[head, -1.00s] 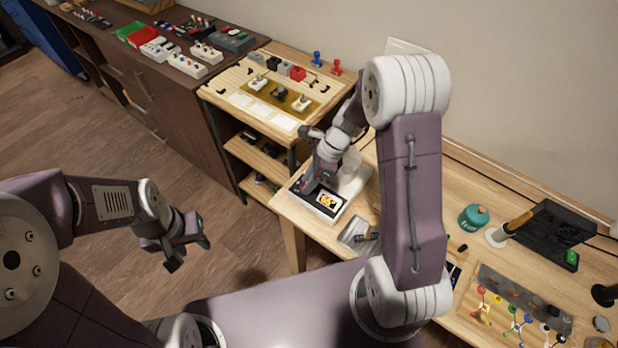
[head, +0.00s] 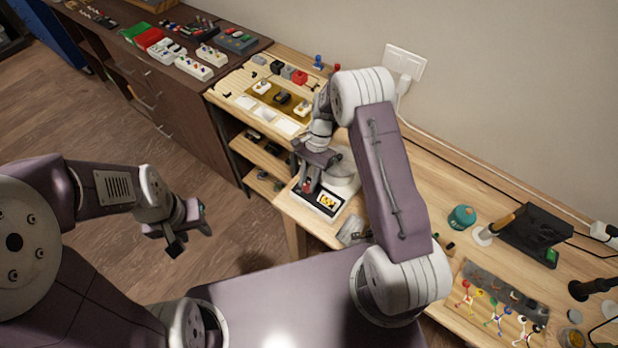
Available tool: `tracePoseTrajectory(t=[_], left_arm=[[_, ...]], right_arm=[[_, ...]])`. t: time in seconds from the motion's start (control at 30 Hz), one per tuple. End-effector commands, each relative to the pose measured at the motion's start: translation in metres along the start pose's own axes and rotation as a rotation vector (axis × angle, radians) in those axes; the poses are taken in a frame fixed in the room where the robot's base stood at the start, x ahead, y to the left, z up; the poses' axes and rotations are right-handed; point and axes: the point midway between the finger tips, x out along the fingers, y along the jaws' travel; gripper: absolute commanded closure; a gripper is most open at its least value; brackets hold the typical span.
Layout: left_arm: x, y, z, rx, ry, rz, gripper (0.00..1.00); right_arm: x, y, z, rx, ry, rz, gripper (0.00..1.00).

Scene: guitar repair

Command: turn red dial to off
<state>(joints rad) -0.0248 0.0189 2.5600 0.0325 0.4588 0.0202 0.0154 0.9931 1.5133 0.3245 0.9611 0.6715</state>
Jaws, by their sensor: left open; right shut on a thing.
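A white heater-like device with a black front panel (head: 326,211) and a lit yellow display (head: 328,201) stands at the left end of the workbench. My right gripper (head: 307,186) points down at the left part of this panel. It is shut on the red dial (head: 307,183), of which only a small red patch shows between the fingers. The dial's pointer and markings are hidden or too small to read. My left gripper (head: 176,236) is open and empty over the floor, well left of the bench.
A metal plate (head: 352,231) is close in front of the device.

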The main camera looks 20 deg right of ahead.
Motion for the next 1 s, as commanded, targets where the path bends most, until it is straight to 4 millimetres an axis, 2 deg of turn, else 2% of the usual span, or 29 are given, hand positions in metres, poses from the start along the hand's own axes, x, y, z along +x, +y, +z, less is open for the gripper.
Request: tracePoseTrajectory(t=[0.6,1.0], left_arm=[[-0.0093,0.0002,-0.0010,0.000,0.000,0.000,0.60],[-0.0110,0.0002,-0.0011,0.000,0.000,0.000,0.60]], right_arm=[[0.0000,-0.0052,0.0028,-0.536,0.037,0.222,1.00],[0.0006,-0.0065,0.0047,-0.801,0.054,0.332,1.00]])
